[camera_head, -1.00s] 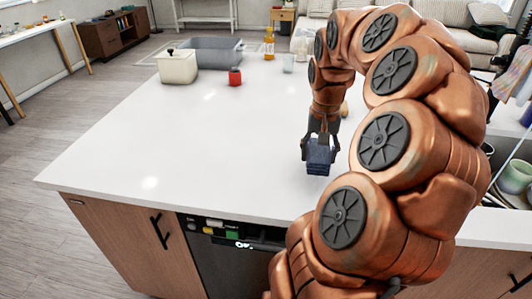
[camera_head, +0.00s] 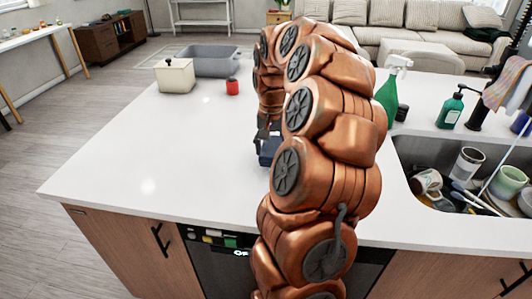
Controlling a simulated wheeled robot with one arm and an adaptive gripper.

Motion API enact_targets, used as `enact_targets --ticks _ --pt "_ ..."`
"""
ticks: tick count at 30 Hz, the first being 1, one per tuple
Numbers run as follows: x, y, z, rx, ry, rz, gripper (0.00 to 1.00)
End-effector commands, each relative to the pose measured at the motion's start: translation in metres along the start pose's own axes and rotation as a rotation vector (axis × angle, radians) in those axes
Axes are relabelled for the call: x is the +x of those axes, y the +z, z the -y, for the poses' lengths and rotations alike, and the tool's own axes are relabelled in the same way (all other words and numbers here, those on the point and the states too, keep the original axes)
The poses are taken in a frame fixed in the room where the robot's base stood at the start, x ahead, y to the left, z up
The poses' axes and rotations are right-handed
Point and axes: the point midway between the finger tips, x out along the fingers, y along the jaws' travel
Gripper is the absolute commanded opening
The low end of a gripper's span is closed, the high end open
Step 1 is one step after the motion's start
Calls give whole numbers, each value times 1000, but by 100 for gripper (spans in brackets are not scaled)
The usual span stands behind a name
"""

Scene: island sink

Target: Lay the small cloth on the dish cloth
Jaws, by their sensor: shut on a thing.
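My gripper (camera_head: 265,136) hangs over the white island top, left of my arm links and partly hidden by them. It is shut on a small dark blue cloth (camera_head: 267,158), seen as a folded, boxy shape. The blue cloth's right side is hidden behind my arm, and I cannot tell whether it touches the counter. A pinkish-grey cloth (camera_head: 497,88) hangs over the black faucet at the right edge; I cannot tell whether it is the dish cloth. No cloth is seen lying flat on the counter.
The white island top (camera_head: 150,150) is clear on the left. A green spray bottle (camera_head: 388,95) and soap bottle (camera_head: 451,108) stand by the full sink (camera_head: 470,180).

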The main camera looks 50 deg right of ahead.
Motion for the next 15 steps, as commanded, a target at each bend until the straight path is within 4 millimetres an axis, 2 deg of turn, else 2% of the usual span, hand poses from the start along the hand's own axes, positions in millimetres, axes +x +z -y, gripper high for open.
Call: enact_targets --ticks 9,15 --pt "2 -8 15 -1 2 3 22" --pt "20 -7 15 0 0 6 22"
